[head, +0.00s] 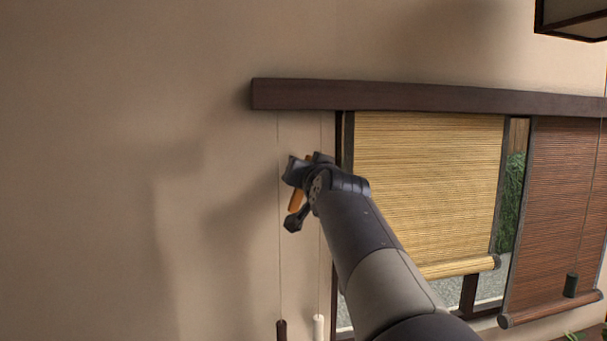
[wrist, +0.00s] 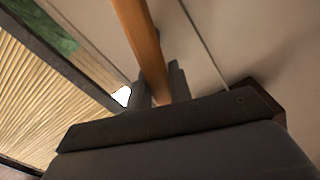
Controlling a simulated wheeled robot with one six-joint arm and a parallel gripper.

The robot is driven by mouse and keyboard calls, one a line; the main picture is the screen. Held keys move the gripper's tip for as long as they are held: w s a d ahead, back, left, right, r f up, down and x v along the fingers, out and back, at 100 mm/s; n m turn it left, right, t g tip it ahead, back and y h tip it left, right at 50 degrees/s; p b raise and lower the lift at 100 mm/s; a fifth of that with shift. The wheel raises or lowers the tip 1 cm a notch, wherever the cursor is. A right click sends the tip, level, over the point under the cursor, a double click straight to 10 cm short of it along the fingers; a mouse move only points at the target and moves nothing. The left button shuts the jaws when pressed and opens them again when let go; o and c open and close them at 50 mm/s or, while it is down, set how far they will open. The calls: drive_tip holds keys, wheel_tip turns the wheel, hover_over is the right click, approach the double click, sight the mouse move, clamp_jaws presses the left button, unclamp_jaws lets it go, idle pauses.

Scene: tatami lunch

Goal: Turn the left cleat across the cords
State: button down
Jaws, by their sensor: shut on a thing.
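The left cleat (head: 295,202) is an orange-brown wooden bar on the beige wall, seen in the head view left of the yellow blind. It stands near upright, its top leaning slightly right, and my gripper hides its middle. My gripper (head: 293,195) is shut on it. In the wrist view the cleat (wrist: 142,45) runs up from between the fingers (wrist: 157,88). Two thin pale cords, a left cord (head: 279,250) and a right cord (head: 320,255), hang either side of my gripper. One cord (wrist: 203,42) shows beside the cleat in the wrist view. Whether the cleat touches them is hidden.
A dark rail (head: 400,97) runs above. A yellow blind (head: 425,180) and a reddish-brown blind (head: 560,200) hang to the right. A dark cord end (head: 281,331) and a white cord end (head: 318,328) hang below. The wall at left is bare.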

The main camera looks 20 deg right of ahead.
drive_tip(key=m, duration=0.2)
drive_tip(key=d+m, duration=0.1)
drive_tip(key=shift+f+m, duration=0.3)
drive_tip(key=shift+m, duration=0.1)
drive_tip(key=shift+s+d+f+m, duration=0.15)
drive_tip(key=shift+f+m, duration=0.25)
drive_tip(key=shift+m, duration=1.3)
drive_tip(key=shift+d+f+m, duration=0.2)
drive_tip(key=shift+f+m, duration=0.15)
drive_tip(key=shift+m, duration=1.35)
drive_tip(key=shift+s+d+f+m, duration=0.15)
drive_tip(key=shift+f+m, duration=0.25)
drive_tip(key=shift+m, duration=1.3)
drive_tip(key=shift+w, duration=0.1)
drive_tip(key=c, duration=1.3)
unclamp_jaws()
